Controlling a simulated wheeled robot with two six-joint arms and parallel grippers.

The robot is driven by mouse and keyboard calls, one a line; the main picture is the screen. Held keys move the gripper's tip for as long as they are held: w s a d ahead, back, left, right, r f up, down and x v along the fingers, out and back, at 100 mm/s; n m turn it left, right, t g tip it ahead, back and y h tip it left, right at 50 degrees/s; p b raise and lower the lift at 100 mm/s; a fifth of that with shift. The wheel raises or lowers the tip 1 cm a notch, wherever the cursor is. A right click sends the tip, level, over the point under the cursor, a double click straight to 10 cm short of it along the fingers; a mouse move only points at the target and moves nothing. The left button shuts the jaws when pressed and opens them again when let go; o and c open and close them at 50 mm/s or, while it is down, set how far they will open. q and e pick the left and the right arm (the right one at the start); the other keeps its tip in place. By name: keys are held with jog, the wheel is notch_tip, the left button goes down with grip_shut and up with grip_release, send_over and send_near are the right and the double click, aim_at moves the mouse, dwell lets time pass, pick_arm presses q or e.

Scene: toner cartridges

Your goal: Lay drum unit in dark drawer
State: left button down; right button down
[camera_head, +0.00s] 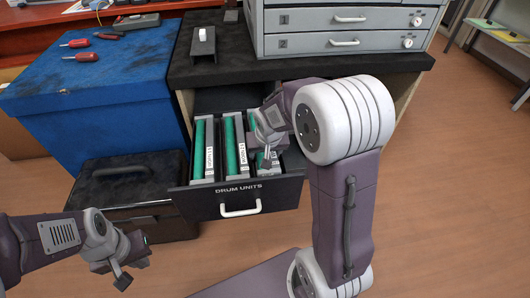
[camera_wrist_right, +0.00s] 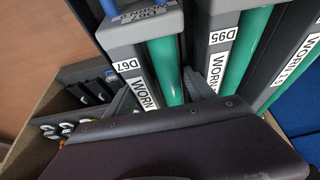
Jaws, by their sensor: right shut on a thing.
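The dark drawer (camera_head: 290,192) marked "DRUM UNITS" is pulled open. Three grey drum units with green rollers are in it side by side: a left one (camera_head: 203,150), a middle one (camera_head: 230,147) and a right one (camera_head: 268,163). My right gripper (camera_head: 266,138) is at the right one, shut on it, and partly covers it. In the right wrist view the held unit (camera_wrist_right: 140,45) is labelled D67 and WORN, next to a unit labelled D95 (camera_wrist_right: 215,40). I cannot tell whether the held unit touches the drawer floor. My left gripper (camera_head: 128,262) is away from the drawer, its jaw opening unclear.
A grey cabinet (camera_head: 300,45) with numbered drawers stands on the dark top above. A blue cabinet (camera_head: 100,90) with red-handled screwdrivers (camera_head: 80,57) and a dark case (camera_head: 130,180) are at the left. Open wooden floor (camera_head: 440,200) lies at the right.

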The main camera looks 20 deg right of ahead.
jog(key=c, duration=0.6)
grip_release()
jog(key=shift+s+f, duration=0.1)
jog(key=shift+s, duration=0.05)
jog(key=p+v, duration=0.7)
jog(key=v, duration=0.6)
jog(key=shift+w, duration=0.25)
